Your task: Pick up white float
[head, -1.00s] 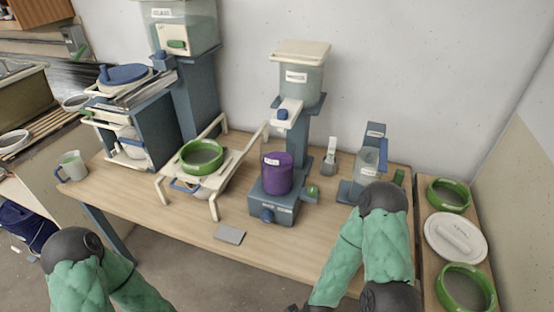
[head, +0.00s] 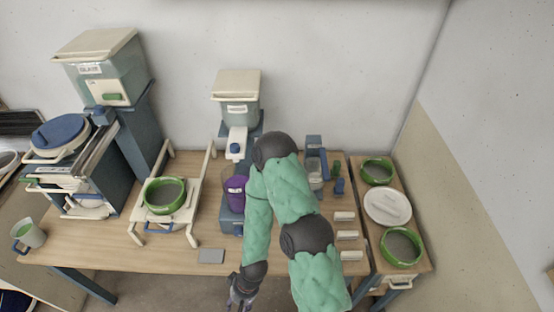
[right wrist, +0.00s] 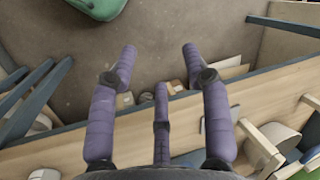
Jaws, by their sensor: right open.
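A white round disc with a raised bar handle (head: 388,207) lies on the side table at the right in the head view, between two green-rimmed bowls. It is the thing I see that best fits the white float, though I cannot read a label on it. My right gripper (head: 240,292) is low at the front edge of the main table, left of the disc and well apart from it. In the right wrist view its purple fingers (right wrist: 159,52) are spread with nothing between them, above the floor and table edge. My left gripper is out of view.
Green-rimmed bowls stand behind (head: 377,171) and in front (head: 401,247) of the disc. A purple cup (head: 235,190) stands mid-table, partly behind my right arm. Several small white blocks (head: 347,235) lie at the table's right end. A wall (head: 480,160) rises at the right.

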